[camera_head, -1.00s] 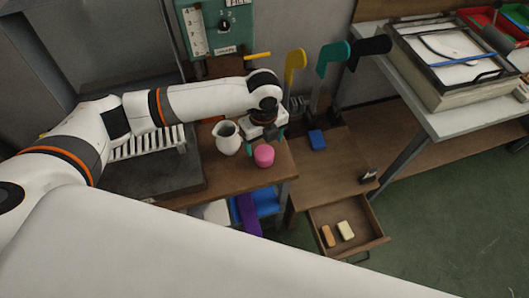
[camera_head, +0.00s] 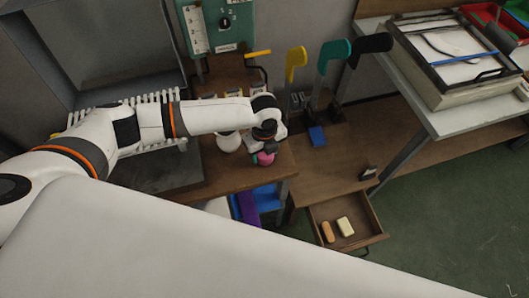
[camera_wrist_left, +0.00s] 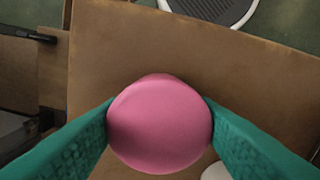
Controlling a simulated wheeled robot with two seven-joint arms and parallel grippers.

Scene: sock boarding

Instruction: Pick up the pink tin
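The pink tin (camera_head: 266,159) stands near the front right of the small wooden table, below my left gripper (camera_head: 265,150), which partly hides it. In the left wrist view the round pink tin (camera_wrist_left: 160,125) sits between the two green fingers of my left gripper (camera_wrist_left: 159,103), one finger at each side. The fingers appear to meet its edges, but whether they grip it or only straddle it is unclear. The tin looks upright and still at table level. My right gripper is not in view.
A white jug (camera_head: 228,142) stands just left of the tin, partly behind my arm. A blue block (camera_head: 317,136) lies on the wooden surface (camera_head: 335,170) to the right. An open drawer (camera_head: 358,240) holds an orange and a cream block. Yellow, teal and black boards stand behind.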

